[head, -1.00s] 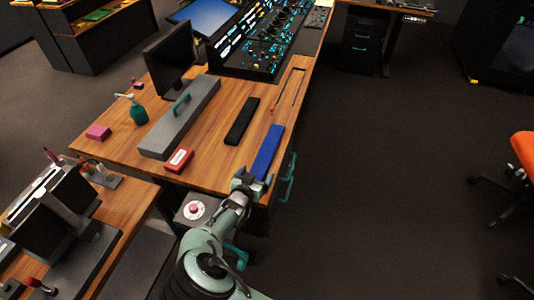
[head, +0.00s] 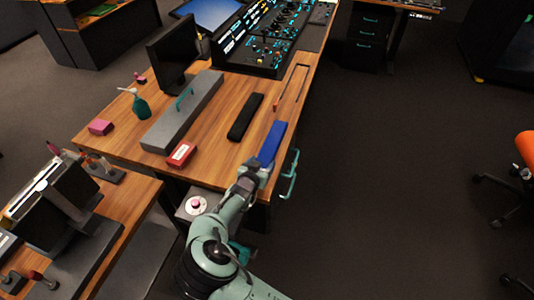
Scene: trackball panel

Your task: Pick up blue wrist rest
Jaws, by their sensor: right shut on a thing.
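The blue wrist rest (head: 271,143) is a long narrow bar at the right front edge of the wooden desk. My right gripper (head: 257,168) is at its near end and is shut on it, covering that end. Whether the bar touches the desk or is slightly raised I cannot tell. My left gripper is not in the head view.
A black wrist rest (head: 245,117) lies to the left on the desk (head: 215,150). A red box (head: 181,153), a grey case with a teal handle (head: 185,110), a green spray bottle (head: 140,107) and a monitor (head: 172,55) stand further left. A control panel (head: 270,38) is behind.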

